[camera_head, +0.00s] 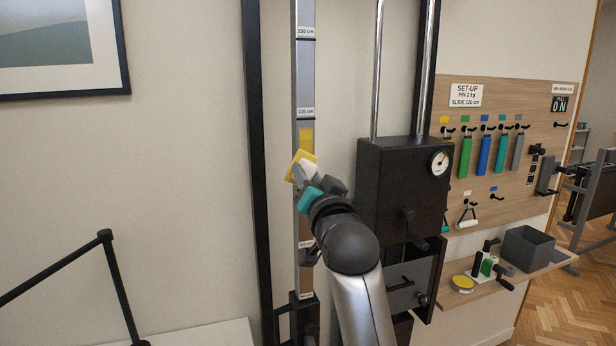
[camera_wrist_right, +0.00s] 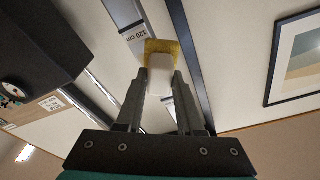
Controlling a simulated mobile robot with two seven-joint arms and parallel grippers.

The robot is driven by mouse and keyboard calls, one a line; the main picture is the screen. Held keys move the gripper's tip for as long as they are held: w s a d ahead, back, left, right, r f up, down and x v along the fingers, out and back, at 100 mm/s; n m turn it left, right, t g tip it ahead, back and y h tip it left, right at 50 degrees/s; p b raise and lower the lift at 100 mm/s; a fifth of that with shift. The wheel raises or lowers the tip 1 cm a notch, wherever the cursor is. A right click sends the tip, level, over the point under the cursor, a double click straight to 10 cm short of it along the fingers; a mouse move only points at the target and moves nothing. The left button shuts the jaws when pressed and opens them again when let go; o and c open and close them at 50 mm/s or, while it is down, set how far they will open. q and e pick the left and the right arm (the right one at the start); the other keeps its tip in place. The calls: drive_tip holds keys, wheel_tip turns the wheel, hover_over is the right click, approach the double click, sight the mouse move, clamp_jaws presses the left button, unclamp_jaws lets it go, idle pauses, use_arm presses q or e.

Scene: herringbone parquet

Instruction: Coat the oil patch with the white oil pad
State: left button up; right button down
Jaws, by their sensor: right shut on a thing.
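My right gripper (camera_head: 312,184) is raised at the upright scale rail (camera_head: 306,75). It is shut on the white oil pad (camera_head: 308,171), a white block with a yellow layer at its far side. In the right wrist view the white block of the pad (camera_wrist_right: 160,68) sits between both fingers of the gripper (camera_wrist_right: 162,85), its yellow part against or very near the rail (camera_wrist_right: 122,12). Contact is not clear. A yellow patch, apparently the oil patch (camera_head: 306,138), shows on the rail just above the pad. Any lower part is hidden. My left gripper is not in view.
A black box with a gauge (camera_head: 402,185) stands right of the rail, below chrome rods. A wooden board (camera_head: 490,150) holds several coloured strips. A shelf (camera_head: 520,272) carries a grey bin (camera_head: 529,247) and a yellow tin (camera_head: 462,283). A black post (camera_head: 254,120) stands left of the rail.

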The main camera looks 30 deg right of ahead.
drive_tip(key=shift+x, duration=1)
idle(0.3)
drive_tip(key=shift+f, duration=0.1)
drive_tip(key=shift+a+p, duration=0.1)
drive_tip(key=shift+p, duration=1.6)
drive_tip(key=shift+s+a+p, duration=0.2)
drive_tip(key=shift+s+p, duration=0.15)
drive_tip(key=shift+s, duration=0.1)
drive_tip(key=shift+d+r+p+v, duration=0.15)
drive_tip(key=shift+p+v, duration=0.2)
drive_tip(key=shift+v, duration=0.85)
drive_tip(key=shift+d+r+p+v, duration=0.15)
drive_tip(key=shift+p+v, duration=0.15)
drive_tip(key=shift+v, duration=0.85)
